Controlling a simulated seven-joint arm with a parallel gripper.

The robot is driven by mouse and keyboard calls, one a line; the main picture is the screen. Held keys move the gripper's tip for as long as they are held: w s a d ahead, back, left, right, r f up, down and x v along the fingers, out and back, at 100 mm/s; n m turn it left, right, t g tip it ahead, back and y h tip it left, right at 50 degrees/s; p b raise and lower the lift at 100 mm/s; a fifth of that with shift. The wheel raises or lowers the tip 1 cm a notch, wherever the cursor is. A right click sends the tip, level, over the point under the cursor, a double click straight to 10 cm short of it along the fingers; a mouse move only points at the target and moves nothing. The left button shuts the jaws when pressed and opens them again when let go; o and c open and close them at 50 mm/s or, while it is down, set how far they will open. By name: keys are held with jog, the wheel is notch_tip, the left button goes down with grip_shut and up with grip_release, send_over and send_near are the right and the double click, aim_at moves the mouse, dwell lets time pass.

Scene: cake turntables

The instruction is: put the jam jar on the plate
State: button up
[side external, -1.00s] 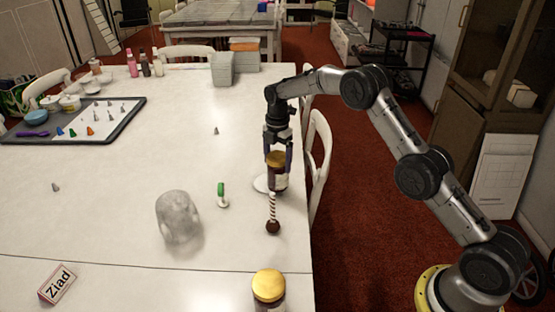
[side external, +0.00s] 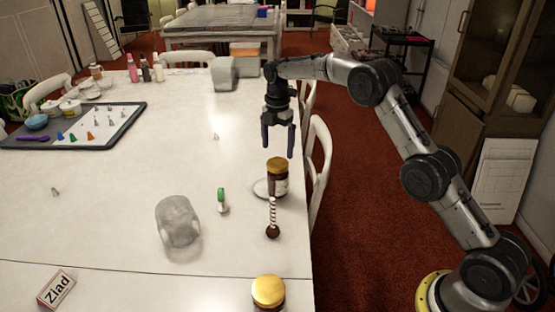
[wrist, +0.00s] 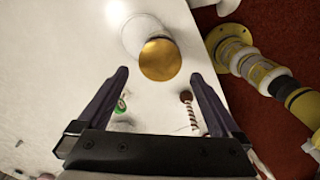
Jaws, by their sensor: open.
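A dark jam jar with a gold lid (side external: 278,180) stands upright at the right side of the table, over the right part of a small white plate (side external: 261,188). Its base seems to rest on the plate, but the jar hides the contact. The wrist view shows the gold lid (wrist: 160,60) overlapping the plate (wrist: 132,38). My gripper (side external: 278,143) is open and empty above the jar, its fingers pointing down and clear of the lid. In the wrist view the fingers (wrist: 160,76) are spread wide.
A green-topped item (side external: 222,200) and a clear glass jar (side external: 178,221) are to the left. Another gold-lidded jar (side external: 268,293) stands at the front. The table's right edge is close.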

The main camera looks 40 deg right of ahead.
jog(key=s+a+r+m+t, duration=0.15)
jog(key=s+r+m, duration=0.35)
jog(key=r, duration=0.8)
jog(key=s+a+r+m+t, duration=0.1)
jog(key=s+r+m, duration=0.15)
jog(key=s, duration=0.45)
jog(key=s+a+r+m, duration=0.2)
jog(key=s+r, duration=0.2)
jog(key=s, duration=0.2)
jog(key=s+f+m+t, duration=0.1)
jog(key=s+f+m, duration=0.1)
jog(key=s, duration=0.6)
jog(key=s+a+f+m+t, duration=0.1)
jog(key=s+m, duration=0.4)
jog(key=s, duration=0.3)
jog(key=s+a+f+m+t, duration=0.1)
jog(key=s+f+m, duration=0.1)
jog(key=s, duration=0.6)
jog(key=shift+s+f+m, duration=0.15)
jog(key=shift+f+m, duration=0.15)
jog(key=shift+m, duration=0.35)
